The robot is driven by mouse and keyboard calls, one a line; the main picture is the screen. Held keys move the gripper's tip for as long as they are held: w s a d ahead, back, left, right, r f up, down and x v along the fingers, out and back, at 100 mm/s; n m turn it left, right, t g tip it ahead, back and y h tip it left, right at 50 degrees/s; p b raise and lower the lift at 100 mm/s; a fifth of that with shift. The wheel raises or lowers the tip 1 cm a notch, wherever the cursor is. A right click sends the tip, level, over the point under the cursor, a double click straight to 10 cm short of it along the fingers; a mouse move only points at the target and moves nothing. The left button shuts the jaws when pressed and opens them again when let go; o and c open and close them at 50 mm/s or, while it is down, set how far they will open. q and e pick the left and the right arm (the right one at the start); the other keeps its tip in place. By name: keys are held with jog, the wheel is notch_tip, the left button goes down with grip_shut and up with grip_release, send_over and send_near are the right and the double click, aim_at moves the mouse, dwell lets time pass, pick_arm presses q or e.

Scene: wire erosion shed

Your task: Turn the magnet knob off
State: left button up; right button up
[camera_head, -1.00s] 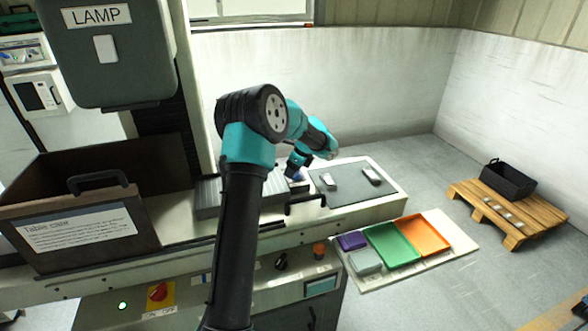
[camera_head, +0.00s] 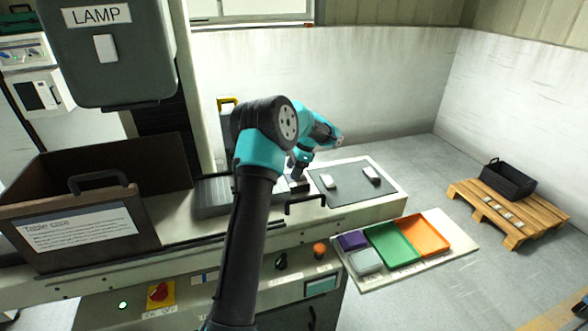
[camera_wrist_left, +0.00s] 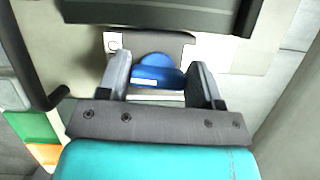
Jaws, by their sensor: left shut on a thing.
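The magnet knob is a blue rounded knob (camera_wrist_left: 158,72) with a white mark, in the middle of the left wrist view, in front of a grey plate. My left gripper (camera_wrist_left: 159,82) has one finger on each side of it and is shut on it. In the head view my left gripper (camera_head: 298,179) is low at the right end of the grey ribbed magnet block (camera_head: 213,197), and the knob is hidden there. My right gripper is not in view.
A black bar handle (camera_head: 307,201) sticks out at the bench front. A grey mat (camera_head: 348,191) with two small blocks lies to the right. Purple, green and orange trays (camera_head: 430,235) stand lower right. An open brown box (camera_head: 85,225) stands left.

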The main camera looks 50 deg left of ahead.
pick_arm(q)
jog(key=n+h, duration=0.1)
jog(key=n, duration=0.1)
jog(key=n+h, duration=0.1)
jog(key=n, duration=0.2)
jog(key=shift+d+n+g, duration=0.1)
jog(key=shift+n+g, duration=0.2)
jog(key=shift+g, duration=0.1)
jog(key=shift+d+n+h, duration=0.15)
jog(key=shift+n+h, duration=0.75)
jog(key=shift+n, duration=1.4)
jog(key=o, duration=0.9)
